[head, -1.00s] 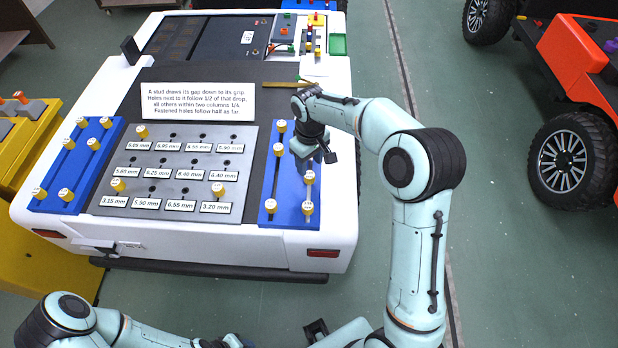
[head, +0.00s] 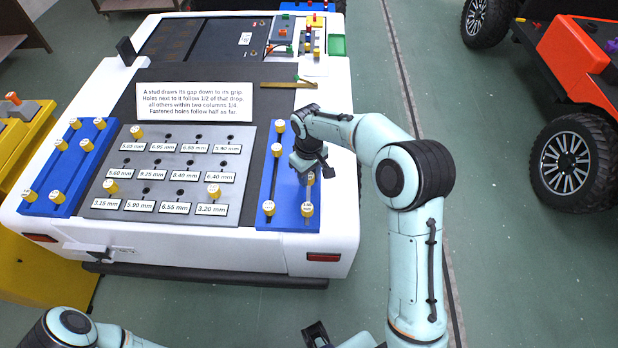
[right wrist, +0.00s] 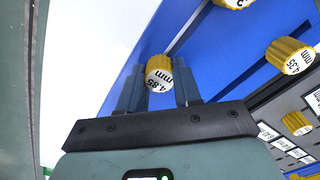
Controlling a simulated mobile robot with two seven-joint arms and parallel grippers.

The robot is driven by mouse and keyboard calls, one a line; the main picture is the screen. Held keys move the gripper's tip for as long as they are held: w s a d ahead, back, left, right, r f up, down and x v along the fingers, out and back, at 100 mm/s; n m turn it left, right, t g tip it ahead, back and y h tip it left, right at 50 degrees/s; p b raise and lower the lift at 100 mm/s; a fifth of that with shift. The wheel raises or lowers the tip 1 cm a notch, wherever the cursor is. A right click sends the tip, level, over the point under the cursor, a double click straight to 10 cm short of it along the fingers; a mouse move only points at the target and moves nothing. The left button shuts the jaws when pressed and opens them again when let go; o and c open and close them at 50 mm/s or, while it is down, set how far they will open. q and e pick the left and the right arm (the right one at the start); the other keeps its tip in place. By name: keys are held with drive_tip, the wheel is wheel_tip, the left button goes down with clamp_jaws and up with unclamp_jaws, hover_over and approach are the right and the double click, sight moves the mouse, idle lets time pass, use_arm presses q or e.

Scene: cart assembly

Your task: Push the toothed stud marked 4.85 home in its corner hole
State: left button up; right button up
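The stud marked 4.85 (right wrist: 160,78) is yellow with a white marked top. In the right wrist view it stands between the two fingertips of my right gripper (right wrist: 160,88), which close in on both its sides with no clear gap. In the head view this gripper (head: 310,170) is over the right blue panel (head: 288,190), largely hiding the stud. How deep the stud sits is not visible.
Other yellow studs stand on the blue panel, among them one marked 4.35 (right wrist: 290,58) and a front one (head: 307,210). A grey plate (head: 165,190) with labelled holes lies left of it. A white sign (head: 192,102) stands behind the plate.

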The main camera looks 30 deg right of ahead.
drive_tip(key=shift+r+p, duration=1.35)
drive_tip(key=shift+r, duration=0.9)
use_arm(q)
drive_tip(key=w+r, duration=0.1)
drive_tip(key=r, duration=0.2)
drive_tip(key=shift+w, duration=0.35)
use_arm(e)
drive_tip(key=shift+f, duration=0.1)
use_arm(q)
drive_tip(key=shift+s, duration=0.15)
use_arm(e)
drive_tip(key=shift+s, duration=0.1)
